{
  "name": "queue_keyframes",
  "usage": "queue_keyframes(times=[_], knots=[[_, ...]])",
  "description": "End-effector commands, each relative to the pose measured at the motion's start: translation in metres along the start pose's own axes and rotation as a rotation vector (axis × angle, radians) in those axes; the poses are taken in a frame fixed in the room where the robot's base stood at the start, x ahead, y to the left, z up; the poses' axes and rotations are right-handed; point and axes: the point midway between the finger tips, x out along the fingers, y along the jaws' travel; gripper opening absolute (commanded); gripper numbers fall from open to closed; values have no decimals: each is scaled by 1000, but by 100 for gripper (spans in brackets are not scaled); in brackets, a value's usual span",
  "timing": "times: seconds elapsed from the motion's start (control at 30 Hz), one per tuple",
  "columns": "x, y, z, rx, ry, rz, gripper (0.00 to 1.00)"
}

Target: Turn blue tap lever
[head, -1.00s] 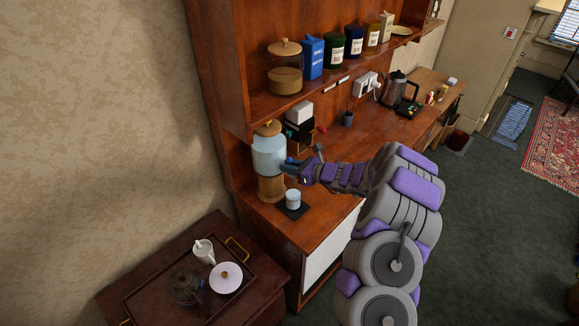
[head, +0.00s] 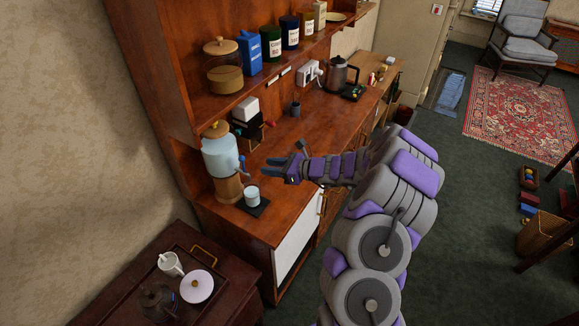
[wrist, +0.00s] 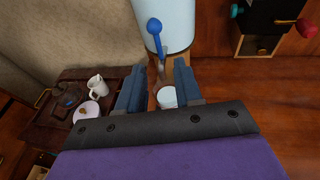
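The drink dispenser (head: 219,157) has a clear, pale blue tank, a wooden lid and a wooden base, and stands at the left end of the wooden counter. Its blue tap lever (wrist: 156,30) shows in the wrist view in front of the tank, rounded end uppermost. In the head view the lever is small at the tank's right side (head: 242,161). My gripper (head: 272,169) is to the right of the tap, apart from it. In the wrist view my gripper (wrist: 161,76) has its two fingers spread with nothing between them, below the lever in the picture.
A pale cup (head: 252,192) stands on a dark mat (head: 261,208) below the tap. A black holder with coloured knobs (head: 247,130) is behind my gripper. A tray (head: 210,262) with a white jug (head: 171,264) is on the lower left cabinet. The counter to the right has free room.

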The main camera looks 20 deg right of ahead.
Motion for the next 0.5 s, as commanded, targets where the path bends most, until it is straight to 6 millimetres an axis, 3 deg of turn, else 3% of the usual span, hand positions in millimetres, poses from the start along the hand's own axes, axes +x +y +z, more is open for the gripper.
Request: queue_keyframes(times=[0.2, 0.5], knots=[[-43, -1, 1, -1, -1, -3, 35], [-64, -1, 0, -1, 2, -1, 35]])
